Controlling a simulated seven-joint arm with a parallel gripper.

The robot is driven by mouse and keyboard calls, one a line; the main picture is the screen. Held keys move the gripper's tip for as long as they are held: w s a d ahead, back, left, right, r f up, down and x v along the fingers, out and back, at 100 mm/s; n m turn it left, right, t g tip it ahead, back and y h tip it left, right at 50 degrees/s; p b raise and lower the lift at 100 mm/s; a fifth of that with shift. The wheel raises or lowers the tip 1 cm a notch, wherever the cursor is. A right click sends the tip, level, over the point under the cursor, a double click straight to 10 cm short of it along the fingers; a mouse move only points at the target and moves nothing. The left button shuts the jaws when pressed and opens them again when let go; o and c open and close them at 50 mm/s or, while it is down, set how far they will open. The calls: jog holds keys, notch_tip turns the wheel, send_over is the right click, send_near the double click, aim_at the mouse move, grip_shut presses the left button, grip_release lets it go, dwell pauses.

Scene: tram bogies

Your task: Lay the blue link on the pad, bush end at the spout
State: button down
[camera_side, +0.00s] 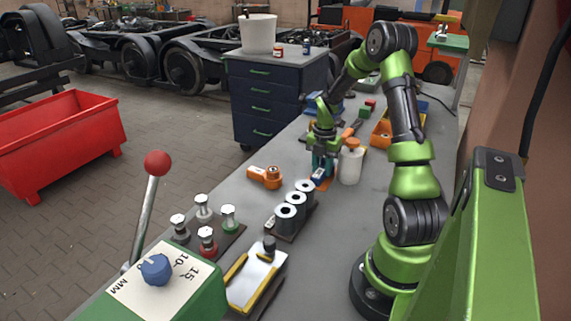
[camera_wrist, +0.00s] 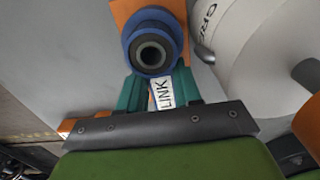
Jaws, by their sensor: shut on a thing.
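The blue link (camera_wrist: 131,52) shows in the wrist view with its round blue bush end and dark bush beyond my fingertips. A white label reading LINK lies between the teal fingers. My gripper (camera_wrist: 160,92) is shut on the link's shank. In the side view my gripper (camera_side: 322,172) points down just left of the white pot, with a bit of the blue link (camera_side: 319,176) showing below; I cannot tell if it touches the bench. A white plate with yellow edges (camera_side: 252,284), seemingly the pad, lies at the near end. A dark upright piece (camera_side: 269,246), perhaps the spout, stands at its far end.
The white grease pot (camera_side: 350,164) stands close beside my gripper. An orange link (camera_side: 264,177) lies to the left. A lever (camera_side: 150,200) rises at front left.

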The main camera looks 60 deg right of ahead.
jog(key=shift+f, duration=0.45)
jog(key=c, duration=0.7)
grip_release()
jog(key=shift+s+a, duration=0.1)
notch_tip(320, 180, up, 17)
jog(key=s+a+r+m+t, duration=0.1)
jog(key=a+r+m+t, duration=0.1)
jog(key=a+m, duration=0.5)
jog(key=s+a+r+m+t+y, duration=0.1)
jog(key=a+m, duration=0.6)
jog(key=a, duration=0.9)
jog(key=s+a+r+m+t+y, duration=0.1)
jog(key=s+a+r+m+t, duration=0.1)
jog(key=a+r+m+t, duration=0.2)
jog(key=a+m, duration=0.3)
jog(key=a, duration=0.4)
jog(key=shift+s+a+m, duration=0.25)
jog(key=shift+s+m, duration=0.15)
